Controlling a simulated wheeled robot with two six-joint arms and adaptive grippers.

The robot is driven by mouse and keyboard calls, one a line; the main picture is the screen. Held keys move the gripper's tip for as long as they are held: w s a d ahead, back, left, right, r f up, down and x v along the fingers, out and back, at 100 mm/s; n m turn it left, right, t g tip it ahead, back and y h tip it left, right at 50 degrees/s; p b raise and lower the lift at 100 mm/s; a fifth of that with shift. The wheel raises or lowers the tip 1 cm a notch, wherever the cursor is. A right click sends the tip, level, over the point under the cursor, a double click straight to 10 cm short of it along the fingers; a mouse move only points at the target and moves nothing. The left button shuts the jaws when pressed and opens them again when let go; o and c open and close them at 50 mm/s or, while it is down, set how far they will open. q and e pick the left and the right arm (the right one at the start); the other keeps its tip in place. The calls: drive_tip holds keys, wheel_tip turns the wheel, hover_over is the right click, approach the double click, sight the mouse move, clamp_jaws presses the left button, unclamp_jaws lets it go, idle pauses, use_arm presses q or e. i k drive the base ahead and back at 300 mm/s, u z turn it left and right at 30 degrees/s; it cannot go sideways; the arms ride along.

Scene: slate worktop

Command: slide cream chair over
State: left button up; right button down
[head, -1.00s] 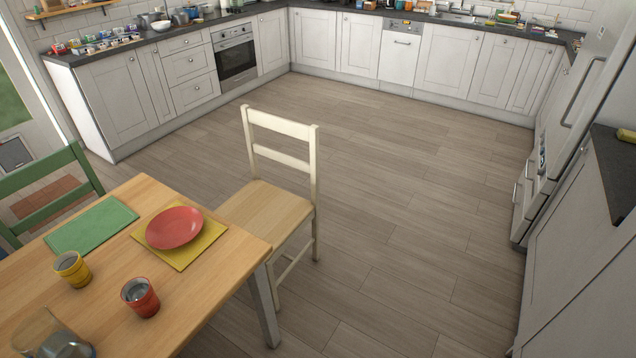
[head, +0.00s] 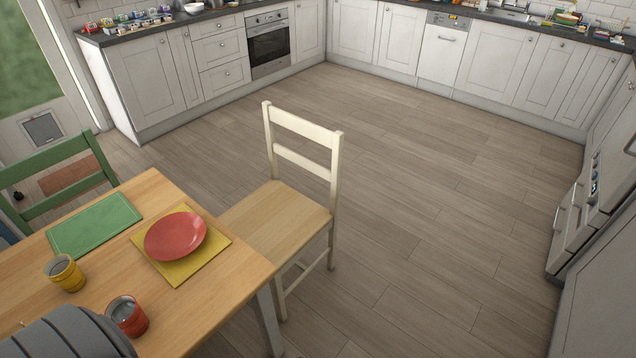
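The cream chair (head: 303,131) stands upright on the floor at the right side of the wooden table (head: 219,278). It has a cream frame and a pale wood seat (head: 276,219). Its backrest is on the side away from the table, and the seat's left edge meets or goes under the table edge. A grey rounded part at the bottom left, probably of my own arm, covers the near left corner of the table. Neither gripper shows in the head view.
On the table are a red plate (head: 175,236) on a yellow mat (head: 213,249), a green mat (head: 95,226), a yellow cup (head: 65,272) and a red cup (head: 127,315). A green chair (head: 58,177) stands at the left. Open floor (head: 430,220) lies right of the cream chair.

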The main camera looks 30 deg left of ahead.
sight(281, 224)
drive_tip(key=i, duration=3.8)
drive_tip(key=u, duration=3.85)
drive_tip(key=i, duration=0.5)
drive_tip(key=z, duration=0.15)
